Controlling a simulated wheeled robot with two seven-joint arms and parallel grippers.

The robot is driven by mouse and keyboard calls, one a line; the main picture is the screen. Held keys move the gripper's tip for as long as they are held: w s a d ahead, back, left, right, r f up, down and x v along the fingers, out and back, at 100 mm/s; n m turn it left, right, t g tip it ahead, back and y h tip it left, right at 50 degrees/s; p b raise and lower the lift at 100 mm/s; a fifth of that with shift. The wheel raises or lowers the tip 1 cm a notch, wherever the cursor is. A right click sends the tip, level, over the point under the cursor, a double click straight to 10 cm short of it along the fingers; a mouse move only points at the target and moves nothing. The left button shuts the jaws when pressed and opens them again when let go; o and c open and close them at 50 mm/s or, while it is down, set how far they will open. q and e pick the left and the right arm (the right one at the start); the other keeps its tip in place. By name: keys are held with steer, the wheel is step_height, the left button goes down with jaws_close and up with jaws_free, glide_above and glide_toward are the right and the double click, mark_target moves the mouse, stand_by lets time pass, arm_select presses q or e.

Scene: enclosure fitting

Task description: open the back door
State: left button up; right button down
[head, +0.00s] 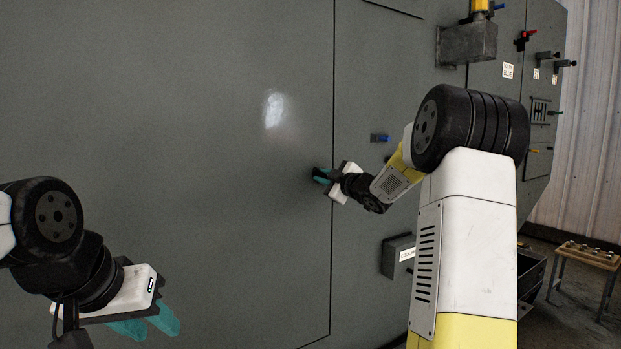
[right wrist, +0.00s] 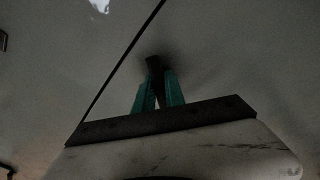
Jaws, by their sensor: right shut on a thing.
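The back door looks like the large flat grey panel (head: 200,120) filling the left and middle of the head view. A thin dark seam runs down its right side, and the panel looks flush there. A small dark handle (head: 317,172) sits just left of the seam; it also shows in the right wrist view (right wrist: 153,64). My right gripper (head: 323,176) is shut on this handle, its teal fingers (right wrist: 159,92) on either side of it. My left gripper (head: 150,325) is open and empty at the lower left, in front of the panel.
Several small handles line the far right panels. A small table (head: 590,256) stands at the right, with open floor nearby.

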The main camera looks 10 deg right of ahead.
steer(key=m, duration=0.4)
steer(key=shift+m, duration=2.1)
steer(key=c, duration=1.3)
jaws_free()
steer(key=shift+o, duration=0.2)
steer(key=v, duration=0.8)
steer(key=shift+w, duration=0.1)
